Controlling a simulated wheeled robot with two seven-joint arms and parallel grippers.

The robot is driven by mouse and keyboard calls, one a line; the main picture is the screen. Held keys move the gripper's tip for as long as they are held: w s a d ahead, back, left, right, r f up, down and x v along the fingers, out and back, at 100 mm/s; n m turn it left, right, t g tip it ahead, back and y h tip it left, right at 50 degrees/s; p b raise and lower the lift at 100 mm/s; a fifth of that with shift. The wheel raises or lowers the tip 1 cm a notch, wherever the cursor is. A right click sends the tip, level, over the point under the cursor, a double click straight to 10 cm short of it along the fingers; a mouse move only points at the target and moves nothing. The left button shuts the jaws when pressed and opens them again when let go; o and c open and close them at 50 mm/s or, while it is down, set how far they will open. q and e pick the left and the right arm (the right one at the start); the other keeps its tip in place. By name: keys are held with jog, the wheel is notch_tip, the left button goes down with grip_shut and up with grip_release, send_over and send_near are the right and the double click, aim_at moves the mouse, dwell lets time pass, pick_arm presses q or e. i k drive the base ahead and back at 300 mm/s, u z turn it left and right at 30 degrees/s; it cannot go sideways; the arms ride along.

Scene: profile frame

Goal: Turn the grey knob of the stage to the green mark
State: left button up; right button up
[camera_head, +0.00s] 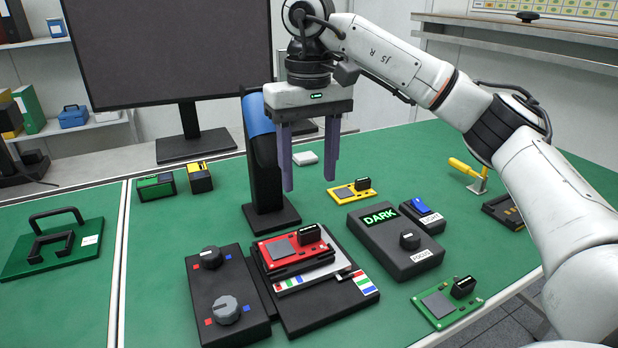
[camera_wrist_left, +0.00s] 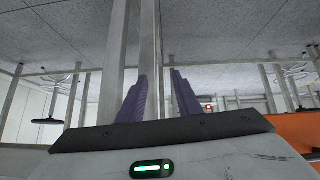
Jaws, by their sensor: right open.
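The grey knob (camera_head: 226,309) sits on the front part of a black control box (camera_head: 196,290), with a small blue mark to its right and a red one to its lower left. I cannot make out a green mark beside it. A black knob (camera_head: 210,257) is behind it on the same box. The black stage (camera_head: 330,310) adjoins the box on the right, with colour strips and a red board (camera_head: 279,250) on it. My right gripper (camera_head: 310,188) is open and empty, high above and behind the stage. My left gripper (camera_wrist_left: 159,95) shows only in the left wrist view, fingers apart and empty.
A black stand with a blue panel (camera_head: 259,120) rises behind the stage. A dark box with a DARK display (camera_head: 399,245) is to the right. A green board (camera_head: 447,303) and a yellow board (camera_head: 351,191) lie nearby.

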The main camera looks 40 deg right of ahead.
aim_at(226, 308)
jog(key=k, duration=1)
